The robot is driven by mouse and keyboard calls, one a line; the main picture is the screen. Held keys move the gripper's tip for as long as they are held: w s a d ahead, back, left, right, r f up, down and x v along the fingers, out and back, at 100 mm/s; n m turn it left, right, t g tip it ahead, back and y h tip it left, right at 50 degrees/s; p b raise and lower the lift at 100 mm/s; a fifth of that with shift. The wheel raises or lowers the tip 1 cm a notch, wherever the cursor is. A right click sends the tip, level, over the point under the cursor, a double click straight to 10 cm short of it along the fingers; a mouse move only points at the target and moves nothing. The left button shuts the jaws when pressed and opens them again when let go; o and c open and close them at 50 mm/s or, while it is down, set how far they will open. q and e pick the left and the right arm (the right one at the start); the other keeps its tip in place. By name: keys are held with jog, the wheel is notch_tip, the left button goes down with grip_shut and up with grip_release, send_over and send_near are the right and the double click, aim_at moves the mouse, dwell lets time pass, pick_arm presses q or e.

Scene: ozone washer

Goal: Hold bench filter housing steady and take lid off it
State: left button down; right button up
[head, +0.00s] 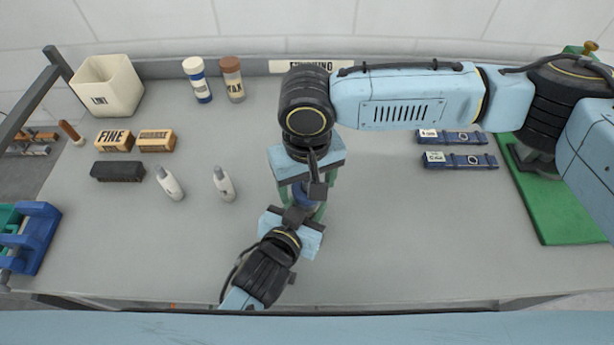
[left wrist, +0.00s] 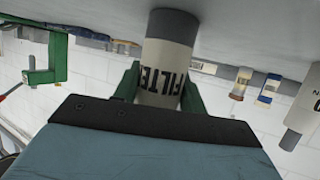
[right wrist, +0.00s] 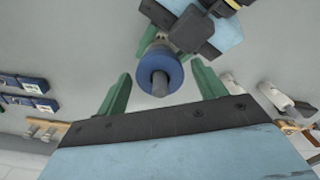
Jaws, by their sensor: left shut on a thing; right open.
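The filter housing (left wrist: 165,75) is a pale cylinder with dark lettering and a grey end, standing near the middle of the bench. My left gripper (left wrist: 158,88) is shut on its body, one green finger on each side. The lid (right wrist: 160,70) is a blue round cap with a grey knob, on top of the housing. In the head view the lid (head: 304,194) is partly covered by my grippers. My right gripper (right wrist: 160,92) is open above the lid, with a green finger on either side and gaps between them and the lid.
Labelled blocks (head: 114,140), a white bin (head: 107,88) and two jars (head: 231,79) sit at the back left. Blue bars (head: 459,161) and a green mat (head: 560,205) lie right. The bench front is clear.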

jog(key=shift+c, duration=0.3)
jog(key=c, duration=1)
jog(key=o, duration=1.1)
jog(key=shift+r, duration=0.1)
jog(key=shift+r, duration=2.2)
pick_arm(q)
jog(key=c, duration=0.7)
grip_release()
